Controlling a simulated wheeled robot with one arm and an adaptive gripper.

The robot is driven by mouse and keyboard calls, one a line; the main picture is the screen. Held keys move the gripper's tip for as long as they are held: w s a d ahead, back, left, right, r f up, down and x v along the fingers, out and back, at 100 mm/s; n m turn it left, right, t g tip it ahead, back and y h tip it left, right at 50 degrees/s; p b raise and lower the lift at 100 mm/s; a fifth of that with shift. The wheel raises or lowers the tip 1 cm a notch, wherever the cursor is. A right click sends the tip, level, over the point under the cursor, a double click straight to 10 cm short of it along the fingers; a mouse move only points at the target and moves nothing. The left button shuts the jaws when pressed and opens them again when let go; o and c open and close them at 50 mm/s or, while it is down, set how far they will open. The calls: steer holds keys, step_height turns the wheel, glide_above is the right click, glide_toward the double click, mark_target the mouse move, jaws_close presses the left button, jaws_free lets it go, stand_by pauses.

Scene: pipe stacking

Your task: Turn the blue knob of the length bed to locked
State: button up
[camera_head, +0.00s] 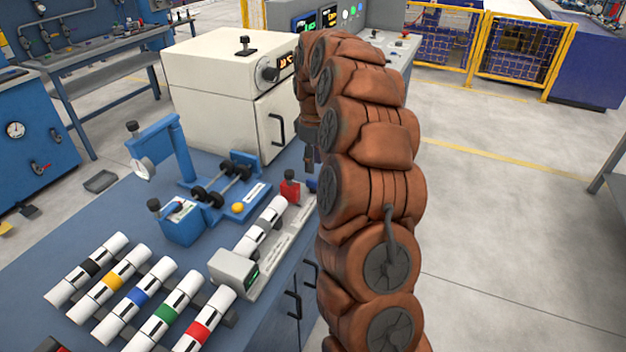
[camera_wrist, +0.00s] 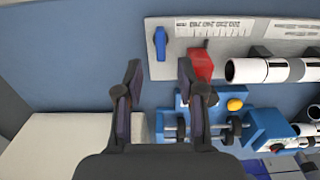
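The length bed (camera_head: 283,243) is a long light grey plate at the table's right edge; it also shows at the top of the wrist view (camera_wrist: 222,50). Its blue knob (camera_wrist: 160,43) is an elongated handle near the bed's left end in the wrist view, pointing up and down in the picture. In the head view the knob (camera_head: 312,185) is partly hidden by my arm. No lock marking is readable. My gripper (camera_wrist: 160,76) is open and empty, its fingertips either side of the knob's line but apart from it. In the head view my gripper (camera_head: 309,160) hangs above the bed's far end.
A red stop block (camera_wrist: 201,65) stands close beside the knob. A white pipe (camera_head: 262,228) lies on the bed, with a grey display box (camera_head: 234,272) at the near end. A blue roller fixture (camera_head: 228,190) and white cabinet (camera_head: 225,95) stand nearby. Several banded pipes (camera_head: 150,296) lie at left.

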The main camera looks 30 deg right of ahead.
mark_target(313, 181)
step_height(313, 181, down, 6)
steer(key=shift+f+p, duration=0.25)
steer(key=shift+p, duration=0.25)
jaws_close()
